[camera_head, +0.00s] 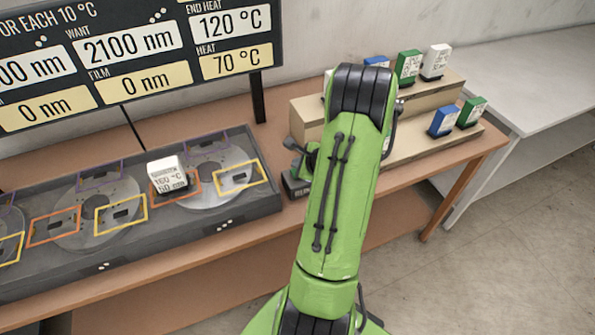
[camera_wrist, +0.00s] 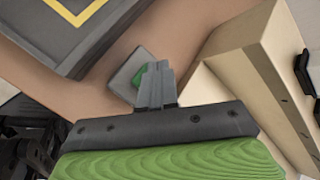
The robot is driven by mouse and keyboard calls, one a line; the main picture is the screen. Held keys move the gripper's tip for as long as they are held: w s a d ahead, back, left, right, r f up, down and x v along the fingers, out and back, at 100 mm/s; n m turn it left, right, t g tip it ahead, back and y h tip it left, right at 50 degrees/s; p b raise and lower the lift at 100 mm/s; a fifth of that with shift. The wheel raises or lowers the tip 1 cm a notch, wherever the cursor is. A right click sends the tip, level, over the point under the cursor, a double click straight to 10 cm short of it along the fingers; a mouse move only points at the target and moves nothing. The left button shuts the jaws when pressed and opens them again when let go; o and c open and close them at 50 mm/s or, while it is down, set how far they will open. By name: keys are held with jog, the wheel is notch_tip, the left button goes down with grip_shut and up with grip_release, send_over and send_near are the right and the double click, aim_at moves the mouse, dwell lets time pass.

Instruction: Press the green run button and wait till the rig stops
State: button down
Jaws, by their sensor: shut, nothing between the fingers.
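The green run button (camera_wrist: 139,76) shows in the wrist view on a grey housing (camera_wrist: 124,78), partly hidden behind my fingers. My gripper (camera_wrist: 157,72) is shut and empty, with its fingertips over the right part of the button. I cannot tell whether they touch it or whether it is pressed down. In the head view my green arm hides most of the gripper and the button. The rig (camera_head: 150,248) is a long dark tray with grey discs and coloured frames. A white block (camera_head: 168,175) marked 160 °C stands on it. The board (camera_head: 190,45) reads 2100 nm, film 0 nm, heat 70 °C.
A stepped cardboard-coloured stand (camera_head: 405,148) with blue, green and white blocks is right of my arm; it rises close beside my gripper in the wrist view. The rig's dark edge is on the other side. A pale table (camera_head: 535,85) stands at far right.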

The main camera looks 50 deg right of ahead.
jog(key=shift+f, duration=0.15)
jog(key=shift+f+b, duration=0.3)
jog(key=shift+b, duration=0.15)
jog(key=shift+f+b, duration=0.5)
jog(key=shift+f, duration=0.1)
dwell(0.4)
jog(key=shift+r, duration=0.1)
jog(key=shift+r+p, duration=0.8)
jog(key=shift+r, duration=0.15)
notch_tip(320, 180, up, 5)
jog(key=p, duration=0.4)
jog(key=shift+r, duration=0.15)
dwell(0.5)
